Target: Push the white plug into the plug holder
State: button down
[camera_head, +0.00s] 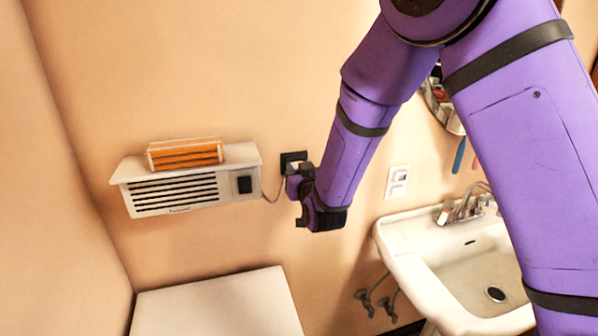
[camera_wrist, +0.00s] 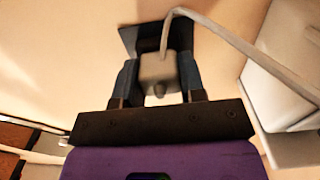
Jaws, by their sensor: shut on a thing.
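The white plug (camera_wrist: 158,70) sits between my gripper's two fingers in the wrist view, with its grey cable running up and to the right. My gripper (camera_wrist: 158,78) is shut on the plug. The dark square plug holder (camera_wrist: 128,40) is on the wall right behind the plug, partly hidden by it. In the head view the holder (camera_head: 293,157) is a black square to the right of the heater, and my gripper (camera_head: 296,178) is at its lower edge. The plug's prongs are hidden, so I cannot tell how deep it is in the holder.
A white wall heater (camera_head: 175,192) with orange bars on top (camera_head: 185,154) is left of the holder. Its cable (camera_head: 270,197) leads towards the plug. A white outlet plate (camera_head: 397,182) and a sink (camera_head: 410,245) are to the right. A white box-like surface (camera_head: 220,305) is below.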

jog(key=shift+c, duration=0.7)
grip_release()
jog(key=shift+s, duration=0.2)
jog(key=shift+v, duration=2.75)
jog(key=shift+d, duration=0.1)
